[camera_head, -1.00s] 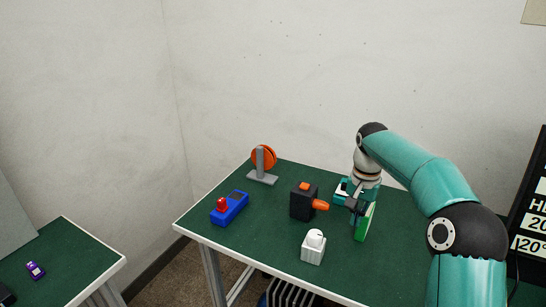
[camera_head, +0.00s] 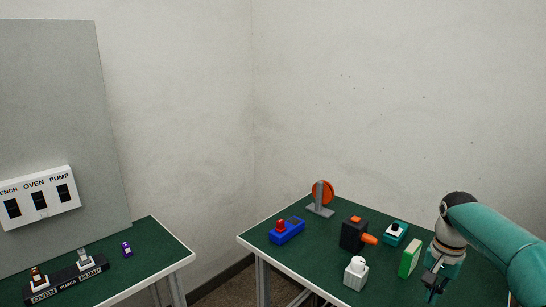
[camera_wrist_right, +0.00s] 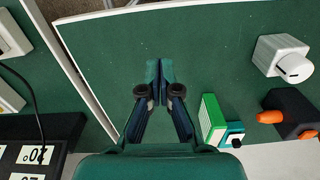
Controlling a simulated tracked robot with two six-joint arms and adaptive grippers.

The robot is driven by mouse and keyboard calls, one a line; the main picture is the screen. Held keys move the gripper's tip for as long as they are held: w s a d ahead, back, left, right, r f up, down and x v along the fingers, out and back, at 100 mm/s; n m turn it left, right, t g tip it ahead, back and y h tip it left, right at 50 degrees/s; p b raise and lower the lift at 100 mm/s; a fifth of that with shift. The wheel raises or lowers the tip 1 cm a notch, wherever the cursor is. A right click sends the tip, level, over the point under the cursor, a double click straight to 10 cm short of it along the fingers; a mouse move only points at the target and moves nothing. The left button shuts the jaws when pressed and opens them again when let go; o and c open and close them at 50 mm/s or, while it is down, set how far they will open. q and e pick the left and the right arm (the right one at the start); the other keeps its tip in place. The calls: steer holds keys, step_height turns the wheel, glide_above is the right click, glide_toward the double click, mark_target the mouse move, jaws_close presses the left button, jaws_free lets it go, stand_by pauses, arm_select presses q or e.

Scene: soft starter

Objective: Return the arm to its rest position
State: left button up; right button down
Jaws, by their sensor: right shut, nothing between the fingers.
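My right arm comes in from the right in the head view. My right gripper (camera_head: 433,288) points down over the green table (camera_head: 330,238), to the right of an upright green block (camera_head: 410,258). In the right wrist view the gripper (camera_wrist_right: 160,72) has its fingers together with nothing between them. The green block (camera_wrist_right: 211,119) stands apart from it to the right, with the teal box (camera_wrist_right: 233,133) beside it. My left gripper is not in view.
The table also holds a teal switch box (camera_head: 396,234), black box with orange knob (camera_head: 353,237), white knob block (camera_head: 355,273), blue box (camera_head: 287,232) and orange disc on a stand (camera_head: 322,194). A second table with switches (camera_head: 70,278) and a grey panel (camera_head: 60,130) stand left.

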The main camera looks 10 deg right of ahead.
steer(key=shift+n+g+y, duration=0.3)
steer(key=shift+n+g, duration=0.2)
steer(key=shift+g, duration=0.4)
steer(key=a+f, duration=0.1)
steer(key=f, duration=0.1)
steer(key=a+f, duration=0.1)
steer(key=f, duration=0.1)
steer(key=a+f, duration=0.2)
steer(key=shift+w+a+f, duration=0.1)
steer(key=shift+w+f, duration=0.05)
steer(key=s+a+f+n+t+y, duration=0.1)
steer(key=s+a+f+n, duration=0.3)
steer(key=s+a+f, duration=0.6)
steer(key=s+a+f+n+t+y, duration=0.1)
steer(key=s+a+f+n, duration=0.3)
steer(key=s+a+f, duration=0.7)
steer(key=shift+a+f+y, duration=0.7)
steer(key=shift+a+f, duration=2)
steer(key=shift+f, duration=0.7)
